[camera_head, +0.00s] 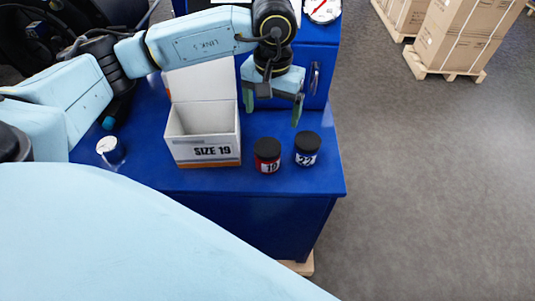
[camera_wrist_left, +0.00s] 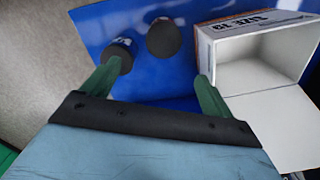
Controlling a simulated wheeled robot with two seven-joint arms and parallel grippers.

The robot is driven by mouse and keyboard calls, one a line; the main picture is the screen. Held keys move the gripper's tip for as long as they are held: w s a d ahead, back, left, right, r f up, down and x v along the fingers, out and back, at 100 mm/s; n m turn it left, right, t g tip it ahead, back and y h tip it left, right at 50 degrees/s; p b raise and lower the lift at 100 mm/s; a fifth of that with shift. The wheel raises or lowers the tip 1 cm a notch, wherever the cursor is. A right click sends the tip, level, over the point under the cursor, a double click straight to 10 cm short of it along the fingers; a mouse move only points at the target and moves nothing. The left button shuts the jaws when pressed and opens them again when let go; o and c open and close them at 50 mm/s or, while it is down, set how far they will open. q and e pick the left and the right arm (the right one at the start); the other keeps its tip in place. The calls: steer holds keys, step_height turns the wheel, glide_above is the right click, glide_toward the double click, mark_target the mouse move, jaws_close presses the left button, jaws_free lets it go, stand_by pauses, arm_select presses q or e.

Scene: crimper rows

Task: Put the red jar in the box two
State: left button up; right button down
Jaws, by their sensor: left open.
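The red jar (camera_head: 267,157) has a black lid and a number label. It stands upright on the blue table, just right of a white box (camera_head: 203,152) marked "SIZE 19", whose lid is raised at the back. In the left wrist view the jar's black lid (camera_wrist_left: 163,38) shows beyond the fingers, beside the open box (camera_wrist_left: 262,60). The box looks empty inside. My left gripper (camera_head: 273,108) is open and empty, behind and above the jar, with its green fingers apart; they also show in the left wrist view (camera_wrist_left: 153,86). My right gripper is not in view.
A blue jar (camera_head: 307,149) labelled 22 stands close right of the red jar. A small white-topped container (camera_head: 110,150) is left of the box.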

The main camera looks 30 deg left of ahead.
arm_select(q)
glide_above(268, 146)
steer(key=f, duration=0.7)
steer(key=shift+w+d, duration=0.2)
steer(key=shift+w, duration=0.2)
steer(key=f, duration=0.1)
steer(key=f+p, duration=0.1)
steer(key=f, duration=0.1)
steer(key=s+f, duration=0.1)
steer(key=shift+a+f, duration=0.25)
steer(key=shift+f, duration=0.45)
steer(key=shift+w+r, duration=0.1)
steer(key=c, duration=1.7)
